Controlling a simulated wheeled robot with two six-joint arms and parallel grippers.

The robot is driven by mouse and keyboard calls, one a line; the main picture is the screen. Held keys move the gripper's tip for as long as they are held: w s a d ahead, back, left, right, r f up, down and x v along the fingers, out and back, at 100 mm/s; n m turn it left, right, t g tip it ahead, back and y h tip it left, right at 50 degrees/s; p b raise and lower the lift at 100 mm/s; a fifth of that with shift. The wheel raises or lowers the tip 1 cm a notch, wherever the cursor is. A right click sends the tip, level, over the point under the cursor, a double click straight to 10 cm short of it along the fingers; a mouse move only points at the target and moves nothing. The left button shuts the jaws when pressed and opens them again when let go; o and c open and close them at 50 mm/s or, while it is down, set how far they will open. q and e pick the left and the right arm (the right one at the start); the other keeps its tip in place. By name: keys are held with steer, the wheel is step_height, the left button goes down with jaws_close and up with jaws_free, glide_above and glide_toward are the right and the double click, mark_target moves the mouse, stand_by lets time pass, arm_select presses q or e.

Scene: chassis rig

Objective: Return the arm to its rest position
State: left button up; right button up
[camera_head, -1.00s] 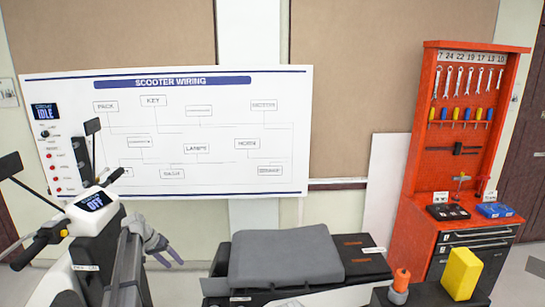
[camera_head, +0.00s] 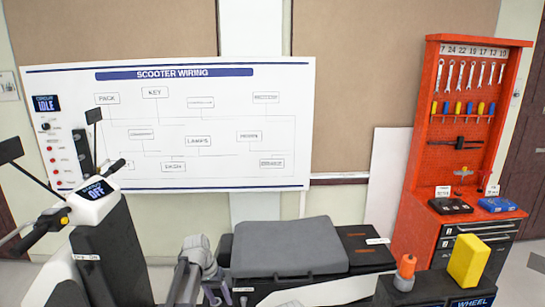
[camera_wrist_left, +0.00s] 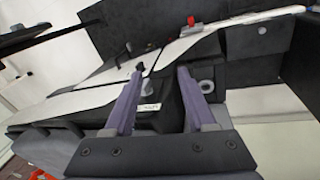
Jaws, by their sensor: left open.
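My left arm (camera_head: 187,265) rises from the bottom edge in the head view, between the scooter's front column and its seat. My left gripper (camera_head: 216,291) is low in front of the seat, partly cut off by the bottom edge. In the left wrist view its two purple fingers (camera_wrist_left: 160,76) are spread apart with nothing held between them. Black and pale scooter panels lie beyond the fingers; whether they touch cannot be told. My right arm and gripper are not in view.
The scooter's handlebar with its "OFF" display (camera_head: 97,190) stands left of the arm. The grey seat (camera_head: 290,246) is to its right. A wiring board (camera_head: 225,115) is behind. A red tool cabinet (camera_head: 460,150), yellow block (camera_head: 468,260) and orange-topped bottle (camera_head: 405,272) stand right.

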arm_select(q)
steer(key=s+d+f+y+b, duration=0.1)
steer(key=s+d+f, duration=0.1)
steer(key=s, duration=0.6)
steer(key=s+d+f+m+y+b, duration=0.1)
steer(key=s+d+f+b, duration=0.1)
steer(key=s+d, duration=0.3)
steer(key=s+d+f+m+y+b, duration=0.1)
steer(key=s+d, duration=0.3)
steer(key=s, duration=0.7)
steer(key=shift+s+f+g+y+b, duration=0.15)
steer(key=shift+f+g+y+b, duration=0.2)
steer(key=shift+f, duration=0.2)
